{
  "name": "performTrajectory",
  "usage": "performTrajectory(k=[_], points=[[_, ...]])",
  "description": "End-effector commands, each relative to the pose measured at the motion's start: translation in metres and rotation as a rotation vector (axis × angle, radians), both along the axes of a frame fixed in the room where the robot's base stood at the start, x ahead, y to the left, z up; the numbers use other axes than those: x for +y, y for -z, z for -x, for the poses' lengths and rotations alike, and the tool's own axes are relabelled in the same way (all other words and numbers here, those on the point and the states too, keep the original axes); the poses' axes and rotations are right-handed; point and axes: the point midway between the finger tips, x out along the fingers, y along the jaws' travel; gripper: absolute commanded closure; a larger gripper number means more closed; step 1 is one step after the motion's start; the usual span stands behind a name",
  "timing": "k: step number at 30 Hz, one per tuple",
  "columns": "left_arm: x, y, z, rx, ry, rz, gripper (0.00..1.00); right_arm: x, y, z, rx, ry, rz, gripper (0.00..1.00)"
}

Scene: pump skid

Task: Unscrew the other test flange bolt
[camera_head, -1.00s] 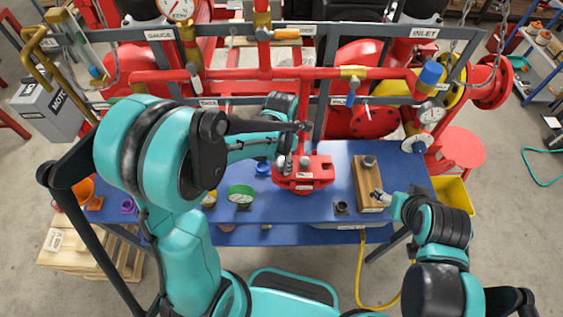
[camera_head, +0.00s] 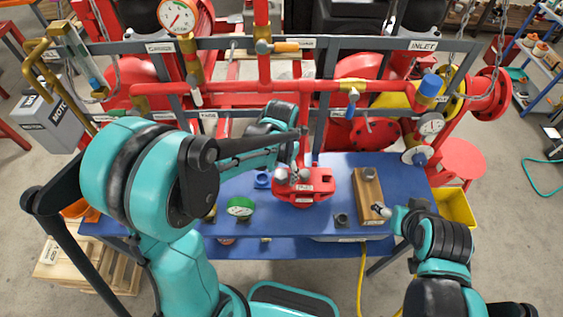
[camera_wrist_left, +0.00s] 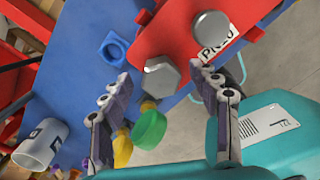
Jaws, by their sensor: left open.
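The red test flange (camera_head: 314,197) stands on the blue table (camera_head: 330,226) and carries a white label. In the left wrist view, a grey hex bolt head (camera_wrist_left: 162,78) and a second, rounder-looking bolt head (camera_wrist_left: 212,26) sit on the red flange (camera_wrist_left: 182,42). My left gripper (camera_wrist_left: 160,88) is open, its two fingers on either side of the hex bolt head in that picture. Whether they touch it I cannot tell. In the head view my left gripper (camera_head: 293,168) is just above the flange, partly hidden by my arm. My right gripper (camera_head: 381,210) is by a wooden block; its fingers are too small to read.
The wooden block (camera_head: 367,188) holds a dark round piece. The red pipe frame (camera_head: 230,88) rises behind. A yellow bin (camera_head: 455,207) stands at the right.

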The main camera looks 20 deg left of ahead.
Motion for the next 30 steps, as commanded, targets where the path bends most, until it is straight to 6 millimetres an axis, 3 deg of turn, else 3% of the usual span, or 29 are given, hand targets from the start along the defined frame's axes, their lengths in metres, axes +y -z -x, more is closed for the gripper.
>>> performTrajectory(k=[9,15,30], points=[[0.0,-0.069,0.0,0.0,0.0,0.0,0.39,0.0,0.0,0.0,0.0,0.0,0.0,0.39],[0.0,-0.098,0.0,0.0,-0.001,0.0,0.39,0.0,0.0,0.0,0.0,0.0,0.0,0.39],[0.0,-0.106,0.0,0.0,-0.001,0.0,0.39,0.0,0.0,0.0,0.0,0.0,0.0,0.39]])
